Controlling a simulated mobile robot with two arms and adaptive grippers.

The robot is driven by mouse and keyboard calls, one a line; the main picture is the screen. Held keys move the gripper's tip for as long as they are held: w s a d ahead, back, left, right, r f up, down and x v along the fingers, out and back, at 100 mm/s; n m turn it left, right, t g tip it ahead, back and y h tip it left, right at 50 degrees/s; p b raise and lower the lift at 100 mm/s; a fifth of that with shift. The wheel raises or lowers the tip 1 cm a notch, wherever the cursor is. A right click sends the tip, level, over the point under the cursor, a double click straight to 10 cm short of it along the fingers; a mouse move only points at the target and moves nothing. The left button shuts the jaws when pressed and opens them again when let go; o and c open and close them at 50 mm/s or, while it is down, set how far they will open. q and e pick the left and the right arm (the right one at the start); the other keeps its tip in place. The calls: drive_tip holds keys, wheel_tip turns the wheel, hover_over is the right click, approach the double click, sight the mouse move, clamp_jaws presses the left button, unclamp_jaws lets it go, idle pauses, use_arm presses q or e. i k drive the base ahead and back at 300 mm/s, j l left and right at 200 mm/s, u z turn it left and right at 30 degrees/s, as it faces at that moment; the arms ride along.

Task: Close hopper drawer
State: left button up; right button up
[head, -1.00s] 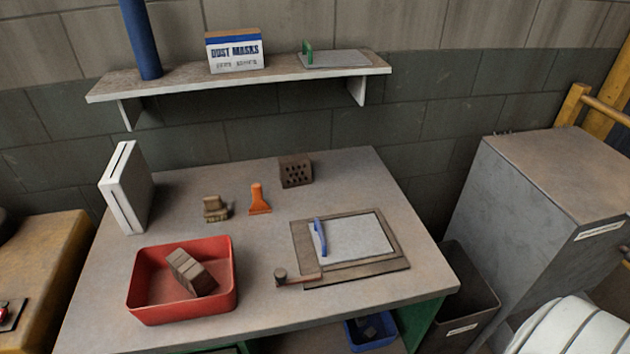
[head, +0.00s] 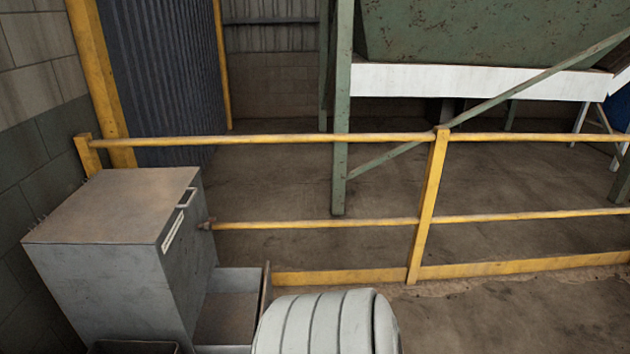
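A grey metal hopper cabinet (head: 120,250) stands at the lower left, with a rusty brown top. A small handle (head: 187,197) and a white label strip (head: 172,232) show high on its right face. Its lower drawer (head: 230,280) is pulled out to the right, with the inside showing and the front panel (head: 265,300) seen nearly edge-on. My white ribbed arm part at the bottom covers some of the space beside the drawer front. Neither gripper is in view.
A yellow railing (head: 330,223) runs behind the cabinet and across to the right. A green steel frame (head: 341,120) stands beyond it. A dark bin rim (head: 132,346) shows at the bottom left. Open floor (head: 500,318) lies at the lower right.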

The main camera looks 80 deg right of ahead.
sight(236, 301)
drive_tip(key=l+z, duration=0.1)
drive_tip(key=z, duration=1.85)
